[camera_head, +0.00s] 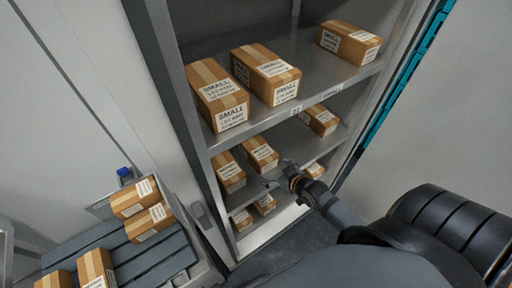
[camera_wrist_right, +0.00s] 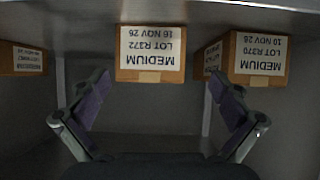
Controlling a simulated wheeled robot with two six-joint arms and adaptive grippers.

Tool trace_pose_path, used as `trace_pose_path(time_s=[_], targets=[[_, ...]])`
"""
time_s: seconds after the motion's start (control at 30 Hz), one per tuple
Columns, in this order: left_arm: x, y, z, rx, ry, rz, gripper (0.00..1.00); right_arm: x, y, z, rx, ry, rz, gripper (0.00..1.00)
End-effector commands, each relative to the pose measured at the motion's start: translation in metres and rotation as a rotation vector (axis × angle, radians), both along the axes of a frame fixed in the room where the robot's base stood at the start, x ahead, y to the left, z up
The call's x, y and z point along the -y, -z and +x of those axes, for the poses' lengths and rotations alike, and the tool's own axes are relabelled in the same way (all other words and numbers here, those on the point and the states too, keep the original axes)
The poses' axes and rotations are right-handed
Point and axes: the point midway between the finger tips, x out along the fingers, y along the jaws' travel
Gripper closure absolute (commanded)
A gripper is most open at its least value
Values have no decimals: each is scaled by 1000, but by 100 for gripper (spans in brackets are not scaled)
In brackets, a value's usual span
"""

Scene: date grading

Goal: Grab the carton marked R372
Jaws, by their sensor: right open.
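The carton marked R372 (camera_wrist_right: 152,52) shows in the right wrist view, upside down, with its white "MEDIUM LOT R372" label facing the camera. My right gripper (camera_wrist_right: 158,85) is open, its two fingers apart on either side below the carton in the picture, with nothing between them. In the head view my right gripper (camera_head: 284,175) is at the front of the shelving, by the middle shelf. The labels near it there are too small to read, so I cannot tell which carton is R372. My left gripper is not in view.
The carton marked R370 (camera_wrist_right: 259,57) stands close to the right of R372 in the wrist view, another carton (camera_wrist_right: 22,59) farther left. The top shelf holds SMALL cartons (camera_head: 266,72). A slatted grey surface (camera_head: 150,262) with several cartons is at lower left.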

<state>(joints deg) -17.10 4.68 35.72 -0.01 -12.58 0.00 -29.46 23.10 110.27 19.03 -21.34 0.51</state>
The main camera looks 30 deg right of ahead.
Motion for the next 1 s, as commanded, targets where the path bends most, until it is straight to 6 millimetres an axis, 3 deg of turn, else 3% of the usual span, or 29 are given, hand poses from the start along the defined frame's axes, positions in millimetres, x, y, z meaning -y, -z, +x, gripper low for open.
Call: trace_pose_path(time_s=[0.1, 0.27, 0.37, 0.5, 0.63, 0.87, 1.0], targets=[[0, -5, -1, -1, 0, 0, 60, 9, -20, 11, 100, -4, 21, 0], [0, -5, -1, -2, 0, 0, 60, 15, -31, 17, 162, -3, 37, 0], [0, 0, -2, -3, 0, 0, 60, 14, -27, 21, 166, -1, 39, 0], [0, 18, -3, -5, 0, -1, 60, 11, -15, 44, 168, 0, 42, 0], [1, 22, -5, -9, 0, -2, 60, 8, -11, 61, 165, 1, 40, 0], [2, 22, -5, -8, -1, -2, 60, 7, -9, 70, 163, -1, 38, 0], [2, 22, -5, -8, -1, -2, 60, 0, -3, 92, 164, 1, 42, 0]])
